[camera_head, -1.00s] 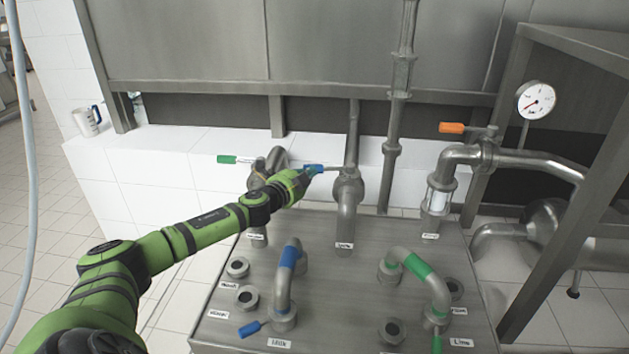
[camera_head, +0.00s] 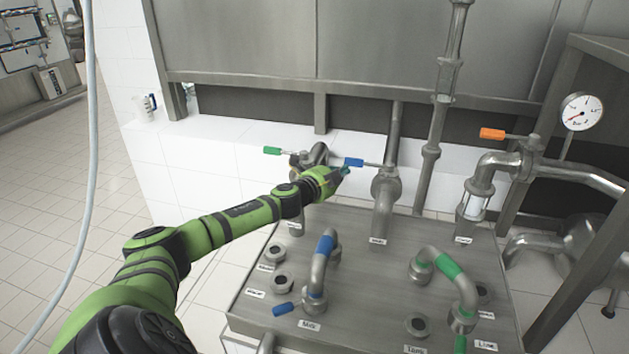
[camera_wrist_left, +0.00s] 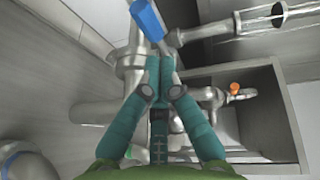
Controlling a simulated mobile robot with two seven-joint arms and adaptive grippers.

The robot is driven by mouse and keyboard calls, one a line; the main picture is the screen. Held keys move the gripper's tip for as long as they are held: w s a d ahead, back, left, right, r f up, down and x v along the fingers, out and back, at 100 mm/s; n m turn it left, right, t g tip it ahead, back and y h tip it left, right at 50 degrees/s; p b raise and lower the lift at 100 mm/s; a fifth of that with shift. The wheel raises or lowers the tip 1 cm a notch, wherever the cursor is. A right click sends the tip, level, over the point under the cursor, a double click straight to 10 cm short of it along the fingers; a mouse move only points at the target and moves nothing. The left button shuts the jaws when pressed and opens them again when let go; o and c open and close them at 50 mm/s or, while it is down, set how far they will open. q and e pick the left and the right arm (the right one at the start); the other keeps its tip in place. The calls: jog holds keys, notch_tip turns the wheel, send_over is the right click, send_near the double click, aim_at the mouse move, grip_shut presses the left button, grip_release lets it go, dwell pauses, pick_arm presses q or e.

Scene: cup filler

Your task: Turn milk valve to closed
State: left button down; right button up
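A blue-handled valve lever (camera_head: 354,162) is on the middle back pipe (camera_head: 384,190), whose label is too small to read. The lever points left, across the upright pipe. My left gripper (camera_head: 344,170) is beside the lever's blue end, its fingertips just below it in the head view. In the left wrist view the fingers (camera_wrist_left: 160,62) lie close together, and the blue handle (camera_wrist_left: 147,18) is beyond their tips, not between them. Contact cannot be told. A second blue lever (camera_head: 283,309) is at the front tap (camera_head: 325,250), beside a label reading Milk. My right gripper is not in view.
A green-banded tap (camera_head: 448,265) rises from the steel counter (camera_head: 365,283). A mug (camera_head: 143,107) stands at the left.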

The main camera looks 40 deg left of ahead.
pick_arm(q)
jog(key=s+a+r+b, duration=0.1)
jog(key=s+a+b, duration=0.1)
jog(key=s, duration=0.6)
jog(key=shift+a+b, duration=0.4)
jog(key=shift+b, duration=0.05)
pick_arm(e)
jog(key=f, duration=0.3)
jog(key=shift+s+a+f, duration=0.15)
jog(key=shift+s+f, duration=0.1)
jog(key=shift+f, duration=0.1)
pick_arm(q)
jog(key=shift+a, duration=0.1)
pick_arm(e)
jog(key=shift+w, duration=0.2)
pick_arm(q)
jog(key=shift+s, duration=0.15)
